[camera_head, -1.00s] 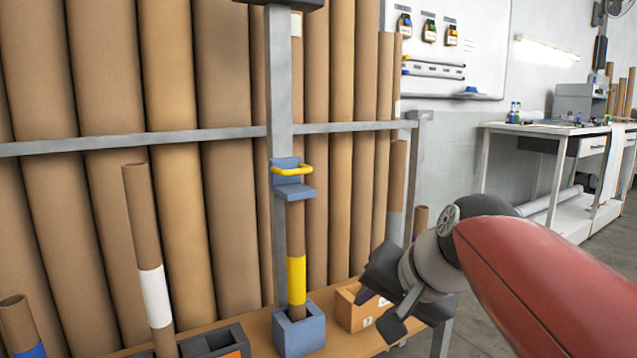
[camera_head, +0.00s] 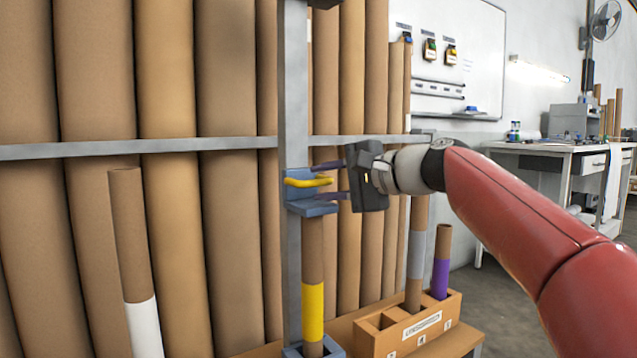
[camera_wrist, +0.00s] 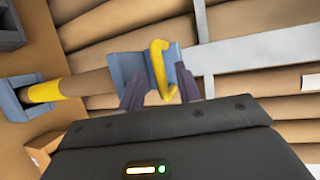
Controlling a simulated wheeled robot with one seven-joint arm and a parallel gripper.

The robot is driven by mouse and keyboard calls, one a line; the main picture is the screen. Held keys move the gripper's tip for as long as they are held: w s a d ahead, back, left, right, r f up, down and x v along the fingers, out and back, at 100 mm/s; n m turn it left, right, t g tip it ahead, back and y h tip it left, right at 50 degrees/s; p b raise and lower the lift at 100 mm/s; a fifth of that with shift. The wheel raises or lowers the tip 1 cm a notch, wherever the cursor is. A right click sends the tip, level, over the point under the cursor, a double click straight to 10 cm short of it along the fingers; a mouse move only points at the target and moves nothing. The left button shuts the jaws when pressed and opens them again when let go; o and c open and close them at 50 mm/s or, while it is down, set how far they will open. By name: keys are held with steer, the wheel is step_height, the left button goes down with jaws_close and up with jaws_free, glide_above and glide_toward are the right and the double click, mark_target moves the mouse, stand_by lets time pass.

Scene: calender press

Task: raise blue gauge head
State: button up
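The blue gauge head (camera_head: 299,207) sits on a grey upright post (camera_head: 294,80), with a yellow handle (camera_head: 322,181) on its front. It rests at or just above the top of a cardboard tube with a yellow band (camera_head: 313,310). My gripper (camera_head: 330,180) reaches in from the right, its two fingers apart, one above and one below the handle's level. In the wrist view the gauge head (camera_wrist: 128,70) and handle (camera_wrist: 158,65) lie between the open fingers (camera_wrist: 160,95). I cannot tell whether the fingers touch the handle.
The yellow-banded tube stands in a blue socket (camera_head: 290,352). A cardboard-coloured box (camera_head: 420,322) with grey- and purple-banded tubes stands right of it. A white-banded tube (camera_head: 130,235) stands at left. Large brown rolls and a grey rail (camera_head: 150,147) lie behind.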

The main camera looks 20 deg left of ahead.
steer(key=shift+x, duration=1.1)
steer(key=shift+c, duration=0.3)
jaws_close()
